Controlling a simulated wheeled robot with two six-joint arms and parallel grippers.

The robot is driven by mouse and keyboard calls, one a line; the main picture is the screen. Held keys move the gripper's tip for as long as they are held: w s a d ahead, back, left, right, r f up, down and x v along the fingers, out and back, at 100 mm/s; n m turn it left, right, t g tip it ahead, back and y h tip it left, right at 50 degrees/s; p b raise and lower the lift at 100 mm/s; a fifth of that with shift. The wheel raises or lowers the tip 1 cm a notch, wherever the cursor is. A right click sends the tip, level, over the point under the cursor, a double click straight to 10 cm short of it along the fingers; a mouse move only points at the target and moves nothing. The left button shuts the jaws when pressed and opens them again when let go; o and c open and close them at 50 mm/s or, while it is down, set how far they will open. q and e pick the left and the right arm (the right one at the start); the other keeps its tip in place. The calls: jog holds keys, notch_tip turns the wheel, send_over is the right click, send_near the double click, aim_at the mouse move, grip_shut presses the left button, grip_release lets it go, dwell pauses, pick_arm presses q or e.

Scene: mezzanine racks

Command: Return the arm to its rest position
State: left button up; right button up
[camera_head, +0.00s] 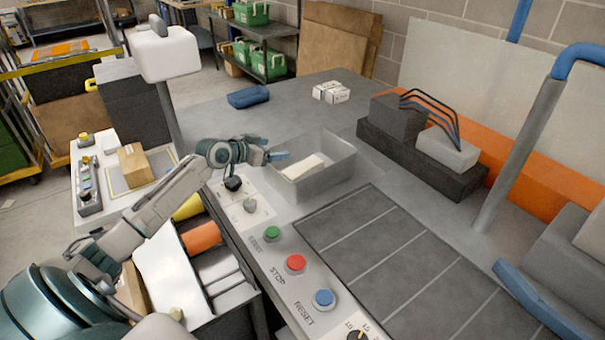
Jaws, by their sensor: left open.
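My left arm comes in from the lower left and reaches toward the middle of the table. My left gripper (277,156) is open at the left rim of a grey bin (325,178). A pale block (304,167) lies inside the bin, just right of the fingertips. I see nothing held between the fingers. Whether the fingers touch the bin rim I cannot tell. My right gripper is not in view.
A control panel with green (272,233), red (295,263) and blue (324,298) buttons runs along the table's front edge. A blue item (248,96) and white boxes (331,92) lie farther back. A grey post (518,155) stands at right.

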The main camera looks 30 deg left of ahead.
pick_arm(q)
jog(key=shift+s+r, duration=0.1)
jog(key=shift+s, duration=0.25)
